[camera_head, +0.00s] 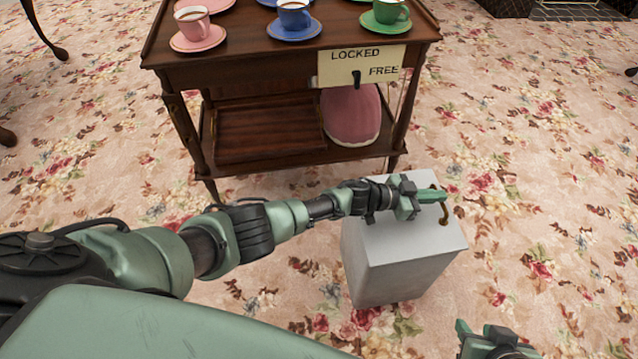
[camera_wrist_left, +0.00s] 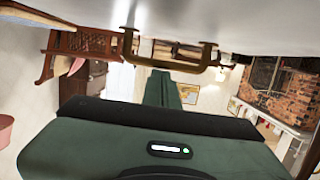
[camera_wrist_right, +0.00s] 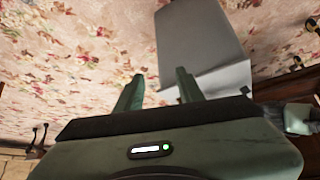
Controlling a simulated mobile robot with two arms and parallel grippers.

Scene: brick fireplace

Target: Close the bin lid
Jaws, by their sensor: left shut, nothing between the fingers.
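The grey bin (camera_head: 385,275) is a box on the floor in front of the trolley. Its lid (camera_head: 425,240) looks flat on top in the head view; I cannot tell whether a gap is left. A brass handle (camera_head: 444,214) stands on the lid's right part. My left gripper (camera_head: 434,196) is shut and empty, over the lid beside the handle. In the left wrist view the handle (camera_wrist_left: 168,62) lies just ahead of the closed fingers (camera_wrist_left: 163,86). My right gripper (camera_wrist_right: 158,76) is open and empty, with the bin (camera_wrist_right: 200,40) beyond its fingers.
A wooden trolley (camera_head: 255,170) stands behind the bin, with several cups on saucers. A "LOCKED / FREE" plate (camera_head: 360,66) is on its front edge. A pink object (camera_head: 350,115) sits on its lower shelf. Flowered carpet (camera_head: 540,240) is clear to the right.

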